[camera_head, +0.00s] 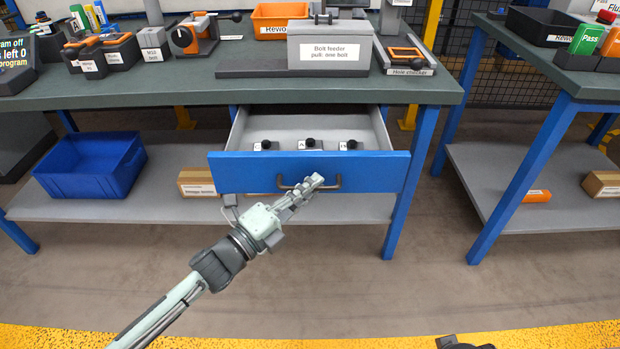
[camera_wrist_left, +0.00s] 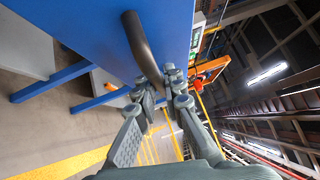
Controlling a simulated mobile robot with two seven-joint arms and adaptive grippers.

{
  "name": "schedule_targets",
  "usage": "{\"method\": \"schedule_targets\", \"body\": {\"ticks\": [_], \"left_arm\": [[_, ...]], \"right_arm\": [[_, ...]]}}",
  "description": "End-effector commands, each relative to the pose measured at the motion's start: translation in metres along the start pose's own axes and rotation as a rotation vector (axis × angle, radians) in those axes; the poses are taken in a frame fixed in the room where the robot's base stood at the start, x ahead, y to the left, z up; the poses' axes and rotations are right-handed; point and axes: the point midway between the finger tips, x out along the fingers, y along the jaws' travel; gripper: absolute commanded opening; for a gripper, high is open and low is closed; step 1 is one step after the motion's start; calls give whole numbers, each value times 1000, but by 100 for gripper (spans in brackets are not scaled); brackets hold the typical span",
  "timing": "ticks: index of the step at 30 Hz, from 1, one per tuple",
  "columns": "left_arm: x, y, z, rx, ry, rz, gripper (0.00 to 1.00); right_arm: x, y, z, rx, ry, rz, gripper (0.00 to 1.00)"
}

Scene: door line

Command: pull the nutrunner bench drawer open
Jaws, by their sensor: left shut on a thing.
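The blue-fronted drawer (camera_head: 230,172) stands pulled out from under the workbench (camera_head: 200,95), with its grey inside showing. Several dark-knobbed labelled pieces (camera_head: 309,144) stand inside it. A dark bar handle (camera_head: 332,188) is fixed on the drawer front. My left gripper (camera_head: 312,184) is at the handle, its fingers closed around it. In the left wrist view the handle (camera_wrist_left: 140,45) curves down to between the fingertips (camera_wrist_left: 163,82) against the blue front. My right gripper does not show clearly; only a dark part is at the bottom edge of the head view.
A blue bin (camera_head: 92,180) and a cardboard box (camera_head: 195,182) stand on the lower shelf (camera_head: 150,208). A bolt feeder (camera_head: 330,75) and an orange bin (camera_head: 280,22) are on the bench top. A second bench (camera_head: 560,75) stands at the right. The floor in front is clear.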

Motion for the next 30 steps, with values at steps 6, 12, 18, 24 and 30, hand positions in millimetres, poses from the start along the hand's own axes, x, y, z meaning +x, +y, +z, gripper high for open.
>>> {"method": "schedule_targets", "body": {"ticks": [6, 12, 18, 24, 30], "left_arm": [[-6, -2, -5, 1, -1, -1, 0], [-6, -2, -6, 1, -1, -1, 0], [-6, -2, -5, 1, -1, -1, 16], [-6, -2, -6, 1, -1, 0, 31], [-6, -2, -6, 1, 0, 0, 31]], "right_arm": [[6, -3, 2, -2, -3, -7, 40], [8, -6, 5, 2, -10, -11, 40], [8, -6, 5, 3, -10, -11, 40], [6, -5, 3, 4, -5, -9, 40], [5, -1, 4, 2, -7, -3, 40]]}}
